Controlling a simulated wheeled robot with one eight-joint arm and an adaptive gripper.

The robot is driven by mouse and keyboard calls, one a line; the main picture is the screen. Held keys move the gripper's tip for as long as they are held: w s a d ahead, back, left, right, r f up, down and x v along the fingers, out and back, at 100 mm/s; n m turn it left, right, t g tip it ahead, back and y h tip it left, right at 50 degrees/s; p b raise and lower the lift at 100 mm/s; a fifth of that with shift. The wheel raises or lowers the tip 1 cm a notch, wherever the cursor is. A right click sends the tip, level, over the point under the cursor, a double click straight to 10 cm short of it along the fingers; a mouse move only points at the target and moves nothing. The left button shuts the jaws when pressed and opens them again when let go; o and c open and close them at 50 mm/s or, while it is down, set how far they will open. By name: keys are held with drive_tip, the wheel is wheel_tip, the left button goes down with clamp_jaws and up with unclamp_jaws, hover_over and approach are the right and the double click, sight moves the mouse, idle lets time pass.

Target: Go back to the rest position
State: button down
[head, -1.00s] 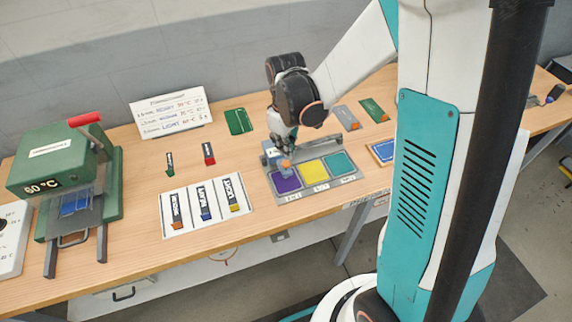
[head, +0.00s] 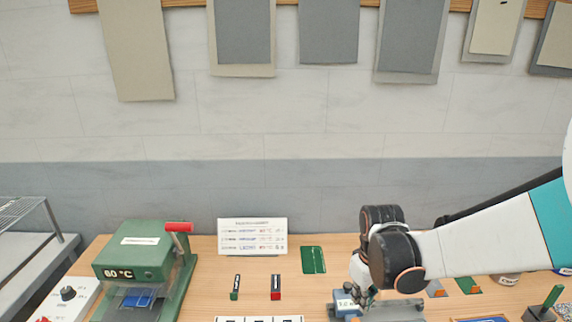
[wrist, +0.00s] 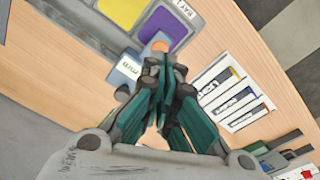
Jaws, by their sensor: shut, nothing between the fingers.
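My gripper (wrist: 160,68) is shut and empty in the wrist view, its fingertips together. In the head view my gripper (head: 358,294) hangs low over the right part of the bench, and its tips are hard to make out. A blue-grey block with a white label (wrist: 126,68) lies close beside the fingertips, with an orange round part (wrist: 161,46) just beyond them. I cannot tell whether the fingers touch either one. The grey tray with yellow (wrist: 121,12) and purple (wrist: 168,25) squares lies past the tips.
A green press (head: 135,262) with a red handle stands at left. A white sign (head: 252,237) and a green card (head: 313,260) are at the back. A green piece (head: 235,288) and a red piece (head: 276,287) stand mid-bench. A white card with strips (wrist: 236,97) lies right in the wrist view.

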drive_tip(key=s+r+m+t+b, duration=0.2)
drive_tip(key=s+t+b, duration=0.1)
drive_tip(key=s+b, duration=0.2)
drive_tip(key=s+r+m+t+b, duration=0.1)
drive_tip(key=s+m+t+b, duration=0.2)
drive_tip(key=s, duration=0.6)
drive_tip(key=shift+r+b, duration=0.35)
drive_tip(key=shift+b, duration=0.55)
idle(0.5)
